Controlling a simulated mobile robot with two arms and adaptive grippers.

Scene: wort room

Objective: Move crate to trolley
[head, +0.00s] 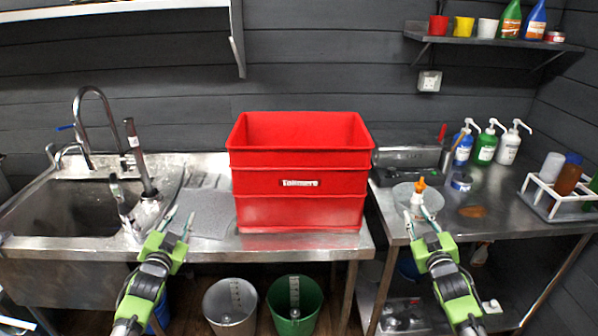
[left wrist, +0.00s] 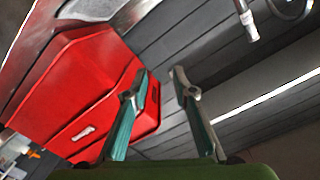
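A red crate (head: 298,208) with a white label stands upright on the steel counter beside the sink in the head view. It also shows tilted at the left of the left wrist view (left wrist: 70,90). My left gripper (head: 181,222) is open and empty, in front and to the left of the crate, apart from it. In the left wrist view its two fingers (left wrist: 162,85) are spread. My right gripper (head: 422,222) is open and empty, to the right of the crate and in front of the right-hand table. No trolley is clearly visible.
A sink (head: 70,208) with taps is at the left. The right table (head: 500,220) holds pump bottles (head: 486,148), a small orange-tipped bottle (head: 419,196) and a white rack (head: 550,198). A grey bucket (head: 230,305) and a green bucket (head: 294,303) stand below the counter.

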